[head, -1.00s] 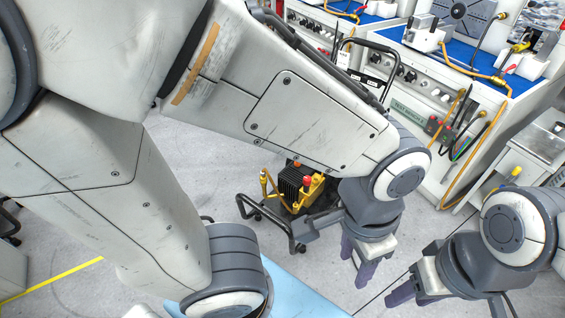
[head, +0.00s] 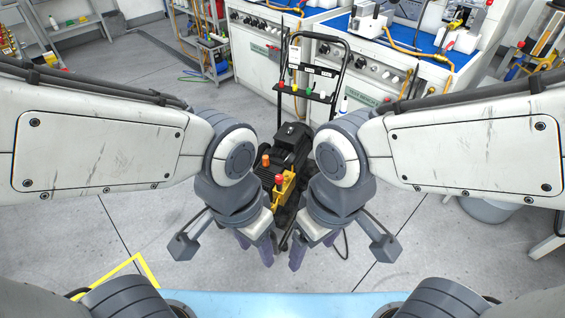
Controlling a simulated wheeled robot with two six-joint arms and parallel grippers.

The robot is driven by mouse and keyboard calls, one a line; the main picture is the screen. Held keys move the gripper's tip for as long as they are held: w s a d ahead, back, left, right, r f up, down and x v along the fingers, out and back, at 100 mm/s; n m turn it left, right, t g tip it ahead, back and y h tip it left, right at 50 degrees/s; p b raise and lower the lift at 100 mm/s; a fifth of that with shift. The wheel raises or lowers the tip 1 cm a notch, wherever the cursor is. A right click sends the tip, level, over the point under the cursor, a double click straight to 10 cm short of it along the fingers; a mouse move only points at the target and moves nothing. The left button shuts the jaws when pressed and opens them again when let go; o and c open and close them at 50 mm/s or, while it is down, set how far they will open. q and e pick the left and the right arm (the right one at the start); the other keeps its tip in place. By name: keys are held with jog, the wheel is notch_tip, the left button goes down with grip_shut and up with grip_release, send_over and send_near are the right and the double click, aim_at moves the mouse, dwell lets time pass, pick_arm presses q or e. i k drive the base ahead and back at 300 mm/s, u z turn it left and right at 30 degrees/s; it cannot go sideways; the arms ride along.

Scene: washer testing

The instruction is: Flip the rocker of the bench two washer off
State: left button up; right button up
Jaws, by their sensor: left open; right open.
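A pressure washer (head: 290,145) with a black body, a yellow pump part and red and orange knobs stands on a black wheeled cart (head: 345,52). It is in the middle of the head view, partly hidden between my two wrists. My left gripper (head: 256,248) is open and empty, in front of the washer on its left. My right gripper (head: 313,248) is open and empty, in front of it on its right. I cannot make out the rocker.
Two white test benches (head: 262,48) with blue tops stand behind the cart; their label numbers are too small to read. A rack (head: 213,55) with hoses stands at the back left. A grey round bin (head: 487,208) is at right. Grey floor is open at left.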

aim_at(291, 129)
jog(key=z, duration=1.35)
jog(key=i, duration=2.3)
jog(key=u, duration=2.25)
